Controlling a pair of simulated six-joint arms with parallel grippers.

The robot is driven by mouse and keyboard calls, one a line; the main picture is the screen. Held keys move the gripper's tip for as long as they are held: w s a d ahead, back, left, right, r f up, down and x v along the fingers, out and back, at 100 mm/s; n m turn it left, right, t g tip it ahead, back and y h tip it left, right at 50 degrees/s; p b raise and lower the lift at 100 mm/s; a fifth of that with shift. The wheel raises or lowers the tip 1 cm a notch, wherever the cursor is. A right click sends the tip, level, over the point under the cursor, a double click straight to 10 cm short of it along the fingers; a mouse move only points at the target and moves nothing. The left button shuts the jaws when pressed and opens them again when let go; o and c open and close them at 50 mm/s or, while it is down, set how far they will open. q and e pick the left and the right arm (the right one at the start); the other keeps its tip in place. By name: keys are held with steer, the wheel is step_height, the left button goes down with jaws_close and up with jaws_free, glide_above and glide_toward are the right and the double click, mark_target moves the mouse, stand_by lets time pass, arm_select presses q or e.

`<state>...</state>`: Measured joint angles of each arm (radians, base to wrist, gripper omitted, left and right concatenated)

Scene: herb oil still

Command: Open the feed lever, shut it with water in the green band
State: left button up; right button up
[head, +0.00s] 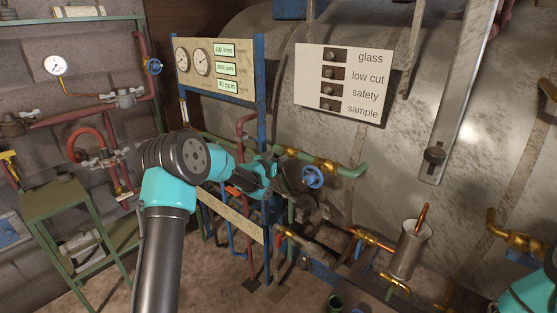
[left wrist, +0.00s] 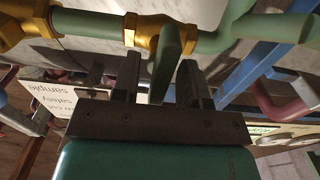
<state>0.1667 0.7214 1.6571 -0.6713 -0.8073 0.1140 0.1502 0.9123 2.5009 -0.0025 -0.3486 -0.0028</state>
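A green lever (left wrist: 166,55) on a brass valve body (left wrist: 150,32) shows in the left wrist view, set in a green pipe (left wrist: 90,24). My left gripper (left wrist: 158,66) has its two dark fingers on either side of this lever, with gaps to both. It is open and not clamped on it. In the head view the left gripper (head: 270,170) is by the green pipe (head: 350,171), near brass fittings (head: 325,165); the lever is too small to make out there. I cannot make out a water glass with a green band. My right gripper is out of view.
A blue handwheel (head: 313,177) sits just right of the left gripper. A gauge panel (head: 215,68) and a label board (head: 343,83) are above. A metal cup (head: 410,248) stands lower right. Pipes crowd the area below.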

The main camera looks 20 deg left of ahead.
arm_select(q)
steer(key=shift+c, duration=0.5)
jaws_close()
steer(key=shift+n, duration=0.4)
steer(key=n, duration=0.4)
steer(key=shift+n, duration=2.4)
steer(key=shift+o, duration=0.5)
jaws_free()
